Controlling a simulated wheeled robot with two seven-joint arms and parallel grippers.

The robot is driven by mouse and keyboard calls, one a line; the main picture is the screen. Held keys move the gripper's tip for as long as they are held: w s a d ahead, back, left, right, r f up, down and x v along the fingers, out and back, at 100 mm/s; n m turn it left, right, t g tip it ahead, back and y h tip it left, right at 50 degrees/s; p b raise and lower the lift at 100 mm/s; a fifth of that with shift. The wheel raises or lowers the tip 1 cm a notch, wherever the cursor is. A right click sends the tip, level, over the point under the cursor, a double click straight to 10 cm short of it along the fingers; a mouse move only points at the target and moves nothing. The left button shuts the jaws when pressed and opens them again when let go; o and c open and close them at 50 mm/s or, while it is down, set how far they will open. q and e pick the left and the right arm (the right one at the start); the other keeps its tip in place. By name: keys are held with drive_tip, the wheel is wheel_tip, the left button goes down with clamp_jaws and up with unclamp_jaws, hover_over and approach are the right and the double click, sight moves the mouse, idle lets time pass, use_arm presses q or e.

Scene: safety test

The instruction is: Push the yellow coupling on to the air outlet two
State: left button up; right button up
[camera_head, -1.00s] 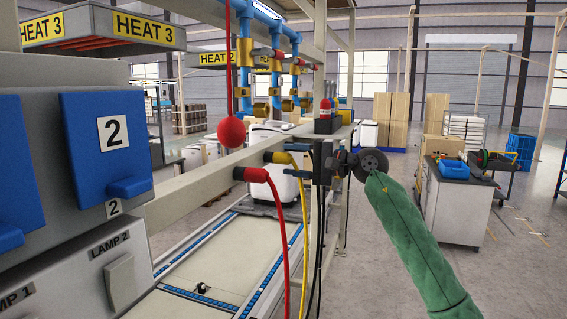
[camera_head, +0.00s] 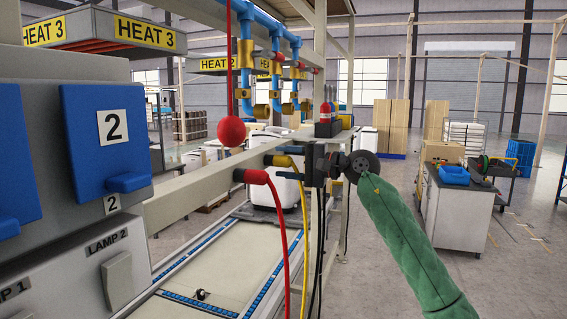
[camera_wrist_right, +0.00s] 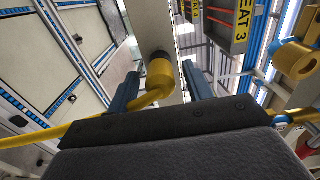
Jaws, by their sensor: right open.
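The yellow coupling (camera_head: 280,160) with its yellow hose sits at the side of a beige beam in the head view. In the right wrist view the yellow coupling (camera_wrist_right: 159,72) is against the beam, between my right gripper's two fingers. My right gripper (camera_head: 311,163) is open, its dark fingers just right of the coupling in the head view. In the right wrist view gaps show between the fingers and the coupling. Air outlet two is not clearly visible; I cannot tell how far on the coupling sits. My left gripper is not in view.
A red coupling (camera_head: 252,176) with a red hose sits close on the left along the beam (camera_head: 185,195). A red ball (camera_head: 231,131) hangs above. The yellow hose (camera_wrist_right: 30,136) passes under my right gripper. A shelf with a red-topped device (camera_head: 326,117) stands just above it.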

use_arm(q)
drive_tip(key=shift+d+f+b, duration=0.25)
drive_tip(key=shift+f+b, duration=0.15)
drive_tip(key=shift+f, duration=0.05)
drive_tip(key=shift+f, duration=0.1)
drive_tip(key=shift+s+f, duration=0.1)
use_arm(e)
drive_tip(key=shift+d, duration=0.15)
